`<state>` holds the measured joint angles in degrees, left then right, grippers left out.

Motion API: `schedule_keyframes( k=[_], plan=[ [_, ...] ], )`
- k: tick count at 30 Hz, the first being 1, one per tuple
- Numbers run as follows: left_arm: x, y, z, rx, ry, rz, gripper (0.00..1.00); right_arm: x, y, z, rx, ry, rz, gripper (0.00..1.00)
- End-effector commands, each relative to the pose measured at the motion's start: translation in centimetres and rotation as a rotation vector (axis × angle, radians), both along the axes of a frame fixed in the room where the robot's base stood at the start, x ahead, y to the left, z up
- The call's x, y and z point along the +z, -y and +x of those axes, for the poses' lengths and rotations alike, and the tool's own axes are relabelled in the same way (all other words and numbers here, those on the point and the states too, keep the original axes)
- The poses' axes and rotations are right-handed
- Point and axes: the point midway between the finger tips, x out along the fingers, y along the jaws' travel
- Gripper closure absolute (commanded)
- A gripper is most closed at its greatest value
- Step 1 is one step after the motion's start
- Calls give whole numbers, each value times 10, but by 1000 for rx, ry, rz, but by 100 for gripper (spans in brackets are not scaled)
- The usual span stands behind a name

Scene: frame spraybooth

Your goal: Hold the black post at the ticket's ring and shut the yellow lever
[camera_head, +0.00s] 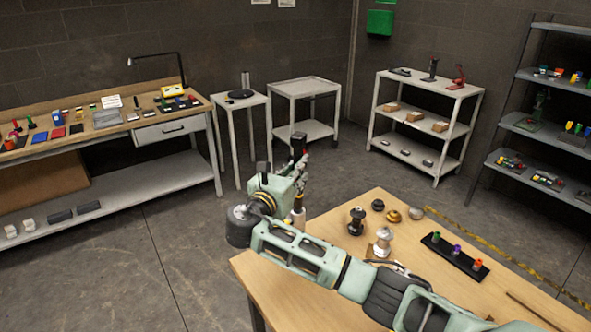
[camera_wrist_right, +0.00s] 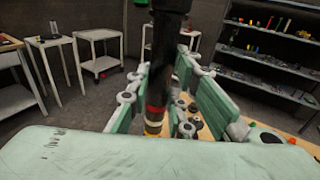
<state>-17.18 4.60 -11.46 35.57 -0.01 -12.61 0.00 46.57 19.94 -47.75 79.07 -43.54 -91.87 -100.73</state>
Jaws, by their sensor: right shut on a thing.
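My right gripper (camera_head: 299,178) is shut on the black post (camera_head: 298,144), above the near left edge of the wooden table. In the right wrist view the post (camera_wrist_right: 166,60) stands between the green finger links, with its top out of frame. A red band (camera_wrist_right: 154,109) and a pale and yellow part (camera_wrist_right: 153,127) show low on it. In the head view a white and yellowish lower piece (camera_head: 298,217) shows under the gripper. I cannot make out the ticket, its ring or a yellow lever for sure. My left gripper is out of view.
The wooden table (camera_head: 272,284) holds several knobs and fittings, such as a black one (camera_head: 356,221), and a black strip (camera_head: 454,258) with coloured pegs. A workbench (camera_head: 95,138), a white stand (camera_head: 240,100), a cart (camera_head: 304,86) and shelves stand behind. Open floor lies at left.

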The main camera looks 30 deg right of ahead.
Motion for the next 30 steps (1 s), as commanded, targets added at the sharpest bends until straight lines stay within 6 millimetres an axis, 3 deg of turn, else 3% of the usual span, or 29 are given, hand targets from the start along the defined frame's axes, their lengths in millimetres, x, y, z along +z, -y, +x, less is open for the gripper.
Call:
schedule_keyframes(
  k=[30],
  plan=[
    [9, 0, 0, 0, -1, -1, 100, 1, 0, 0, 1, 2, -1, 100]
  ],
)
